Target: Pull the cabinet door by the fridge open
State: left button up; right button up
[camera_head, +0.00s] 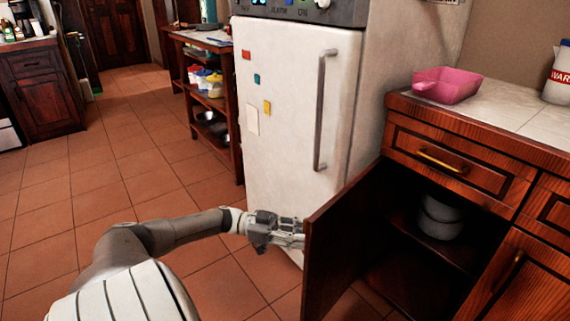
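The cabinet door (338,240) by the fridge stands swung wide open, its edge pointing toward me. Behind it the dark cabinet inside (405,278) shows, with a shelf holding light grey pots (440,215). My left gripper (300,234) is at the fridge side of the door, close to the door's outer face. Its fingertips reach the door's edge region; whether they touch it or hold anything I cannot tell. The door's handle is hidden from this side. My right gripper is not in view.
The white fridge (290,100) stands just behind my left gripper. A pink container (447,85) sits on the counter (500,103) above the cabinet. A shelf unit (212,100) stands left of the fridge. The tiled floor (110,170) at left is clear.

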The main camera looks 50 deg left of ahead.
pick_arm(q)
jog(key=v, duration=1.1)
jog(key=shift+s, duration=0.1)
